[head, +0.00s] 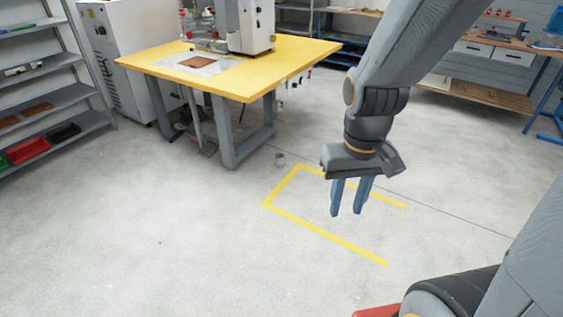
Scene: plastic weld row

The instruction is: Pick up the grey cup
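A grey shelf (50,100) with red, green and black bins is at left. A workbench (485,95) is at back right. The floor around the yellow marking (300,222) is clear.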

